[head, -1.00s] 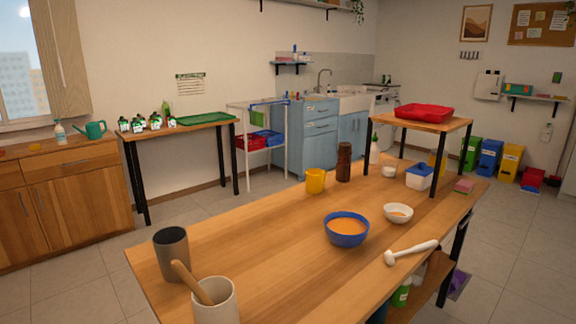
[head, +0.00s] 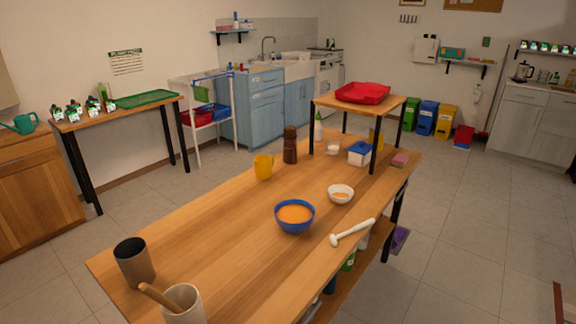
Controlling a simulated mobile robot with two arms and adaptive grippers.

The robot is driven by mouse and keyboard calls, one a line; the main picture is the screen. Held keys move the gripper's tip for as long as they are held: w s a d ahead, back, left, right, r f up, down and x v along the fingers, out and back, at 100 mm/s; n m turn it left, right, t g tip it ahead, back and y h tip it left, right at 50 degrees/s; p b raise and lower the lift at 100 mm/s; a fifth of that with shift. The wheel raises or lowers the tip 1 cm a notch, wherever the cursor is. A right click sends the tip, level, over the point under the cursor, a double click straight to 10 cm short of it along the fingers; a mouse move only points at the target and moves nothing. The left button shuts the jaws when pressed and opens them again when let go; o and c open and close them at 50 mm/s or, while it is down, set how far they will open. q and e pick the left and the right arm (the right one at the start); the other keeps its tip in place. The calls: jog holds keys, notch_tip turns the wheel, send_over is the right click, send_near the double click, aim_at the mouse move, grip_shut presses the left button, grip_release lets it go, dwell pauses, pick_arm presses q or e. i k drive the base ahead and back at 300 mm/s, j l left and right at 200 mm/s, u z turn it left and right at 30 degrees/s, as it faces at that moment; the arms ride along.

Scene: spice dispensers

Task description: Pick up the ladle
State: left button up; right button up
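A white long-handled utensil, which looks like the ladle (head: 353,232), lies on the wooden table (head: 215,235) near its right edge in the head view. Its small rounded head is at the lower left and its handle points up to the right. It lies to the right of a blue bowl (head: 294,217) with orange contents and below a small white bowl (head: 341,194). Neither of my grippers is in view.
A dark cup (head: 133,262) and a white crock (head: 183,303) with a wooden handle stand at the table's near left end. A yellow mug (head: 263,167), a brown grinder (head: 290,146) and a raised shelf (head: 362,107) stand farther back. Floor to the right is open.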

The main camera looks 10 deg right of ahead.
aim_at(332, 239)
jog(key=i+l, duration=0.4)
jog(key=l, duration=0.15)
jog(key=i+l+u, duration=0.1)
jog(key=i+l, duration=0.3)
jog(key=l, duration=0.1)
